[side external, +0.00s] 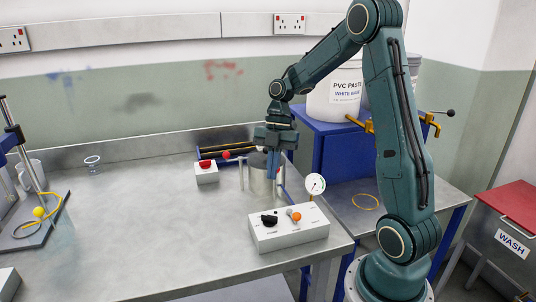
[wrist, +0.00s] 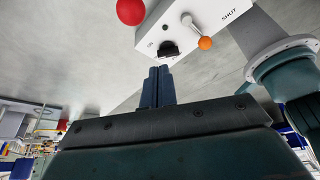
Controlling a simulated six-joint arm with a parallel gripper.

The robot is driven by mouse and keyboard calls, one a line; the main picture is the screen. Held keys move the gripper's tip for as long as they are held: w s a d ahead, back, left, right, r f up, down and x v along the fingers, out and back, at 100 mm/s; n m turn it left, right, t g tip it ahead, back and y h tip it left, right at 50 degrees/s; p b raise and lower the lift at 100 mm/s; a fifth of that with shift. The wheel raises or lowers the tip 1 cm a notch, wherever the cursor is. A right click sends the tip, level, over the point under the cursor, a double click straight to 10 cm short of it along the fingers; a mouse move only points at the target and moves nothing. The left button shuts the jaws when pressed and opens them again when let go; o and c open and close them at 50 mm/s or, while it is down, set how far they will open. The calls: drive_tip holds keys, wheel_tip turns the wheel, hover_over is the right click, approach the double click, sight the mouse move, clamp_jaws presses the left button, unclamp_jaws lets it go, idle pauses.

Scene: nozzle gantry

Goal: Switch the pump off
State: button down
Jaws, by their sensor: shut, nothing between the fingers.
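A white control box (side external: 290,228) sits on the bench at the front right. It carries a black switch (side external: 269,220) and a small lever with an orange ball (side external: 296,216). In the wrist view the black switch (wrist: 168,49) is beside the printed word ON, and the orange-ball lever (wrist: 205,43) is near the word SHUT. My gripper (side external: 273,173) is shut and empty, pointing down above and behind the box, apart from it. In the wrist view its closed fingertips (wrist: 158,70) appear just below the switch. I cannot read which way the switch is set.
A metal pot (side external: 259,180) stands close by my gripper, partly hidden. A dial gauge (side external: 316,184) rises behind the control box. A small white box with a red button (side external: 206,170) stands left of the pot. A red ball (wrist: 131,11) shows in the wrist view. The front-left bench is mostly clear.

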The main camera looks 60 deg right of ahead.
sight(269, 219)
drive_tip(key=shift+x, duration=4.9)
drive_tip(key=shift+a+n, duration=0.25)
drive_tip(key=shift+n, duration=0.25)
drive_tip(key=shift+a+n+g, duration=0.2)
drive_tip(key=shift+n+g, duration=0.1)
drive_tip(key=shift+s+d, duration=0.1)
drive_tip(key=shift+s, duration=0.05)
drive_tip(key=shift+s+d, duration=0.3)
drive_tip(key=shift+s, duration=0.3)
drive_tip(key=shift+r, duration=0.1)
